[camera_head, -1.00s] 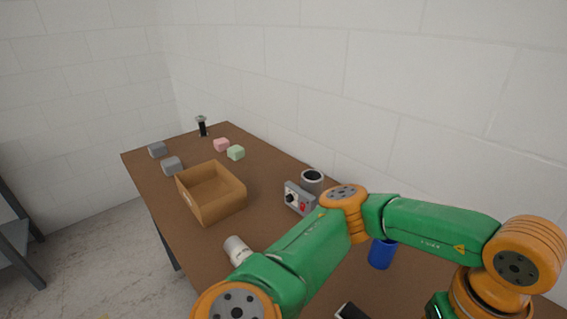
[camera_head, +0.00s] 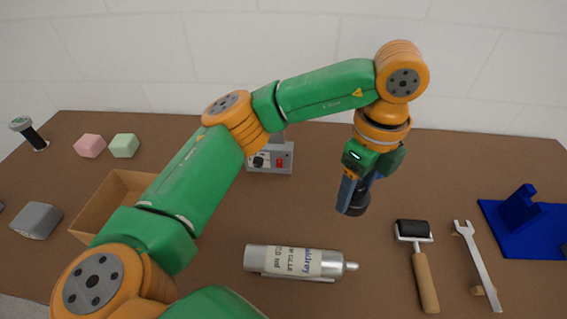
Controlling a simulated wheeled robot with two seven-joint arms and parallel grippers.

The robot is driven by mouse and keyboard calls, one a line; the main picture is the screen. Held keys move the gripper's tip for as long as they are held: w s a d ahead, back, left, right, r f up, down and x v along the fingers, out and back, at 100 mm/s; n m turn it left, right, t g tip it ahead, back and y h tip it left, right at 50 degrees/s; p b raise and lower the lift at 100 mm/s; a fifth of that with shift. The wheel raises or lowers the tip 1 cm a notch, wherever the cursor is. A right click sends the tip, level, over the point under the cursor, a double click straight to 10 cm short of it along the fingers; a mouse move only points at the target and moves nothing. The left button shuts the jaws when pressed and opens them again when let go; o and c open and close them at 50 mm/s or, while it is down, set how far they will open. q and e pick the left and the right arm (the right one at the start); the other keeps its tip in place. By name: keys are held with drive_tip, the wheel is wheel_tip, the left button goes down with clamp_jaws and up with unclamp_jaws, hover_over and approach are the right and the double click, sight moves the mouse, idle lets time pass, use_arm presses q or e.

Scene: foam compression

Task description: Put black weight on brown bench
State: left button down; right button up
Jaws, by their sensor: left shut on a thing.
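My left arm reaches across the picture, and its gripper (camera_head: 355,190) points down over the right-middle of the brown bench (camera_head: 450,180). It is shut on a dark, roughly cylindrical thing that looks like the black weight (camera_head: 357,203). The fingers partly cover it. The weight seems to be held above the bench top, but I cannot tell how large the gap below it is. My right gripper is not in view.
A silver glue tube (camera_head: 295,262), a black roller (camera_head: 415,230), a wrench (camera_head: 475,262) and a blue stand (camera_head: 525,215) lie in front and right. A cardboard box (camera_head: 112,195), foam blocks (camera_head: 124,146) and a control box (camera_head: 272,158) are left and behind. Bench behind the roller is clear.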

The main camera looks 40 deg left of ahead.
use_arm(q)
drive_tip(key=a+f, duration=0.2)
drive_tip(key=a, duration=0.1)
drive_tip(key=a+f, duration=0.5)
drive_tip(key=a, duration=0.2)
drive_tip(key=shift+w+f, duration=0.15)
drive_tip(key=shift+w, duration=0.2)
drive_tip(key=f, duration=0.1)
drive_tip(key=f+p, duration=0.1)
drive_tip(key=f, duration=0.2)
drive_tip(key=shift+w+a, duration=0.1)
drive_tip(key=shift+a, duration=0.2)
drive_tip(key=shift+f, duration=0.15)
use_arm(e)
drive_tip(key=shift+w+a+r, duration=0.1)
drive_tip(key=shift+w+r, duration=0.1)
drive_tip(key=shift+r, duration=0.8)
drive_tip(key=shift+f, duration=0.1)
use_arm(q)
drive_tip(key=shift+c, duration=2.2)
unclamp_jaws()
drive_tip(key=shift+f, duration=0.15)
drive_tip(key=o, duration=0.4)
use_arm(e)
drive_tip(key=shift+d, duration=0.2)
